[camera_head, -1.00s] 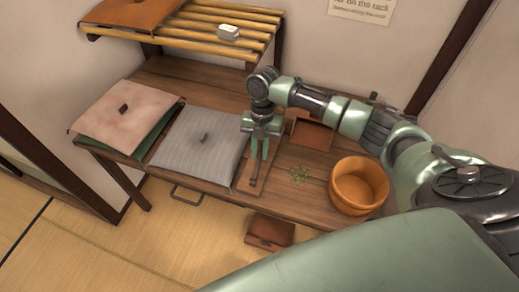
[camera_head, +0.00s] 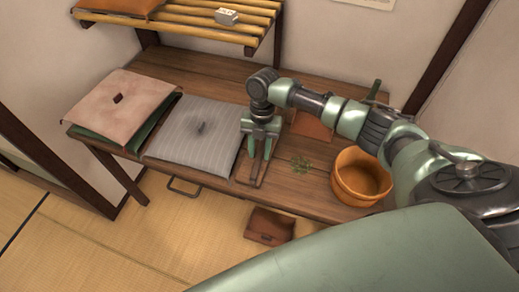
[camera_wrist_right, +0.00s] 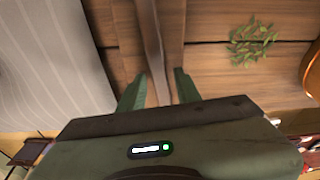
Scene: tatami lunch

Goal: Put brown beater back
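The brown beater (camera_head: 255,180) appears as a narrow, dark brown piece on the wooden table, beside the grey striped cushion-like item (camera_head: 195,132). Part of it is hidden by my right gripper (camera_head: 260,150). In the right wrist view, its brown shaft (camera_wrist_right: 153,45) runs between the two green fingers of my right gripper (camera_wrist_right: 160,90). The fingers stand apart with the shaft between them, and a small gap seems to show. My left gripper is not in view.
An orange-brown wooden tub (camera_head: 360,180) and a green sprig (camera_head: 300,164) lie to the right. A pink folded item (camera_head: 120,105) is at the left. A slatted rack (camera_head: 185,28) holds a small white block (camera_head: 227,16). A brown pouch (camera_head: 269,226) is on the tatami.

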